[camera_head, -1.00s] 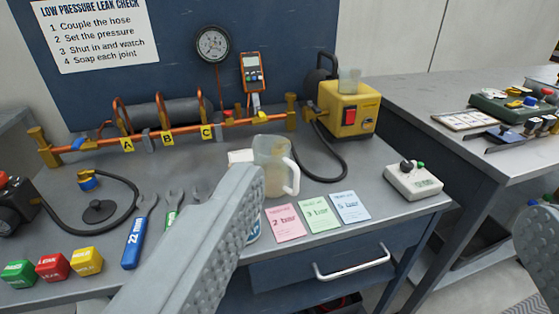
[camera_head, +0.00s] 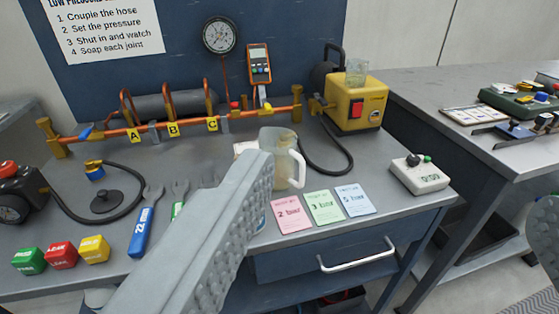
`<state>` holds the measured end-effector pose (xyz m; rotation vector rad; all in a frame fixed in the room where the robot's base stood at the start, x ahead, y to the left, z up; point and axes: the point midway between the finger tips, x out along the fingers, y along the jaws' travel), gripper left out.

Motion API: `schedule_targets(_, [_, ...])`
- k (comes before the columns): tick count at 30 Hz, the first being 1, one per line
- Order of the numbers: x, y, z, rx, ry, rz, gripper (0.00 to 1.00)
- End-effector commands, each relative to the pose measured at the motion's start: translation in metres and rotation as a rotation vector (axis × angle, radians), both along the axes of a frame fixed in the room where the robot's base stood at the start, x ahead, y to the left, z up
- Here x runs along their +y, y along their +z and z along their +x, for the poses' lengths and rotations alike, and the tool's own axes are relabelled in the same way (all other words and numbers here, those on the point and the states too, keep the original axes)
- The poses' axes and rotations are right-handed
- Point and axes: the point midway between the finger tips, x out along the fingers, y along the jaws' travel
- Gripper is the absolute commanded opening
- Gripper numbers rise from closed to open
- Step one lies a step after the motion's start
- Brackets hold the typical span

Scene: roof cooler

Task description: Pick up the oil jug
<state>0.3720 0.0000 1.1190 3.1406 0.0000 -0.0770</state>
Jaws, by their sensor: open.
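A translucent jug with a pale handle, which I take for the oil jug (camera_head: 284,150), stands upright on the grey bench. Some yellowish liquid seems to be in it. My gripper (camera_head: 402,185) is open, with the left finger large in the foreground and the right finger at the right edge. The left fingertip overlaps the jug's lower left side in the picture. I cannot tell whether it touches. The jug's handle faces right, into the gap between the fingers.
Pink, green and blue cards (camera_head: 324,207) lie right of the jug. A yellow pump (camera_head: 352,105) with a clear jar on top stands behind. An orange pipe rig (camera_head: 150,130) runs along the back. Wrenches (camera_head: 146,222) and coloured blocks (camera_head: 62,255) lie left.

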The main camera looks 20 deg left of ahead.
Motion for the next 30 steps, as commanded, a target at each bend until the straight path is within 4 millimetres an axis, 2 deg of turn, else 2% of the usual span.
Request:
schedule_targets(2, [0.0,0.0,0.0,0.0,0.0,0.0,0.8])
schedule_targets(7, [0.001,0.0,0.008,0.028,0.004,0.003,0.46])
schedule_targets(10, [0.004,-0.002,0.024,0.086,0.011,0.011,0.26])
schedule_targets(11, [0.006,-0.002,0.03,0.109,0.014,0.013,0.24])
schedule_targets(20, [0.021,-0.016,0.098,0.379,0.033,0.04,0.24])
schedule_targets(30, [0.043,-0.042,0.169,0.685,0.032,0.053,0.24])
